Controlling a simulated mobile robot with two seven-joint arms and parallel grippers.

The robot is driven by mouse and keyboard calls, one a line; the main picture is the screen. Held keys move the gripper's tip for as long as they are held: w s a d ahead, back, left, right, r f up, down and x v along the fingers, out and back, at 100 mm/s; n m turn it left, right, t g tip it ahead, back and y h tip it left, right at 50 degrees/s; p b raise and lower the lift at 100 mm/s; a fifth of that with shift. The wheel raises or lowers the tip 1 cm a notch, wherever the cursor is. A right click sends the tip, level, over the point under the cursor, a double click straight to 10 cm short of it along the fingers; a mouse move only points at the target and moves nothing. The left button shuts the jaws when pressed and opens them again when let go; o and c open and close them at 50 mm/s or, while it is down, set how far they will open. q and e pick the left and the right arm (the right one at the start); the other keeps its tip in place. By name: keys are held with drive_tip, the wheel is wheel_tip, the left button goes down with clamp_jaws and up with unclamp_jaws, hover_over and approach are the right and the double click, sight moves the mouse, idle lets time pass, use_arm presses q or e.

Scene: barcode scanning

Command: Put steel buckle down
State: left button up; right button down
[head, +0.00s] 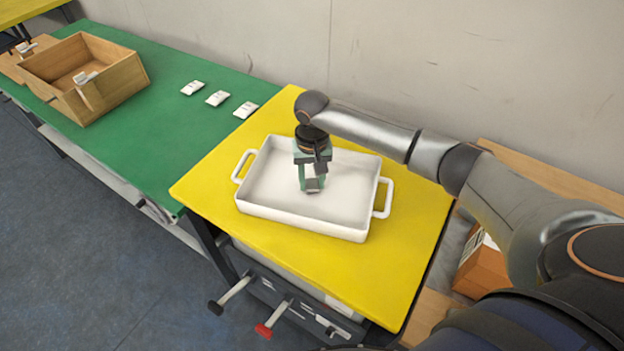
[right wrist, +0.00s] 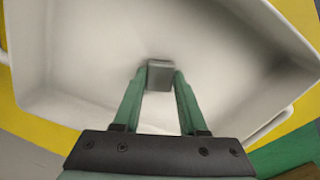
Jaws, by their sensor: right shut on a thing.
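The steel buckle (head: 314,184) is a small grey block between the fingertips of my right gripper (head: 312,180). It also shows in the right wrist view (right wrist: 160,73), with the green fingers shut on it from both sides. My right gripper points down inside a white tray (head: 352,229) with two side handles, near the tray's middle. I cannot tell whether the buckle touches the tray floor. My left gripper is not in view.
The tray stands on a yellow table (head: 270,260). A green table (head: 150,145) to the left holds several small white packets (head: 217,98) and an open wooden box (head: 100,75). An orange-brown box (head: 482,268) sits at the right, below the yellow table's edge.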

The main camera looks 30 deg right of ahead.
sight(312, 184)
drive_tip(key=shift+c, duration=2.3)
unclamp_jaws()
drive_tip(key=shift+f, duration=0.1)
wheel_tip(312, 184, up, 12)
drive_tip(key=shift+r+p, duration=0.2)
drive_tip(key=shift+p, duration=0.2)
